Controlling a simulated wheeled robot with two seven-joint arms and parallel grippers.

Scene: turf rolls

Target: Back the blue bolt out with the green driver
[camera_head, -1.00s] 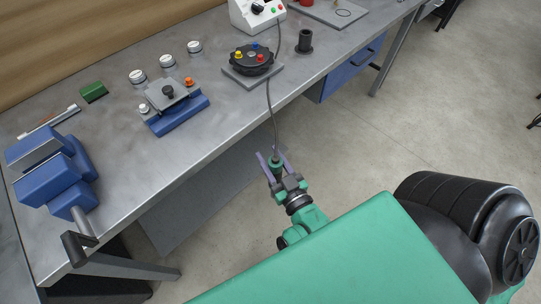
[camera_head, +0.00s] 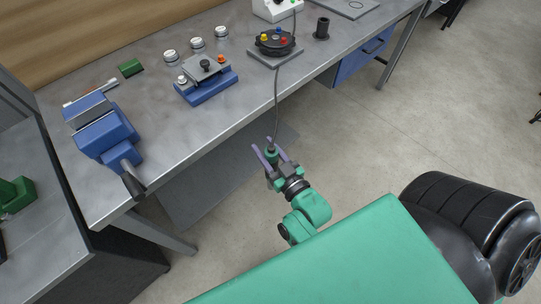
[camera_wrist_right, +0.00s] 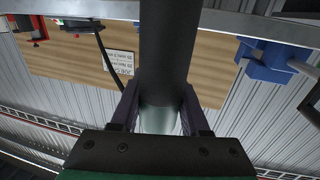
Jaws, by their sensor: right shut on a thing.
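My right gripper (camera_head: 268,153) is shut on the green driver (camera_head: 271,156), with its jaws either side of the body. A dark cable runs up from the driver to the bench. The gripper is in front of the bench edge, over the floor, well apart from the bolts. In the right wrist view the driver (camera_wrist_right: 165,50) is a large dark cylinder between the fingers. The blue bolt (camera_head: 277,31) is small, at the back of a round black fixture (camera_head: 275,43), beside a yellow bolt (camera_head: 264,37) and a red bolt (camera_head: 284,41). My left gripper is not in view.
The fixture sits on a grey plate on the metal bench (camera_head: 150,155). A black cylinder holder (camera_head: 321,30) stands to its right. A white box (camera_head: 276,9) is behind.

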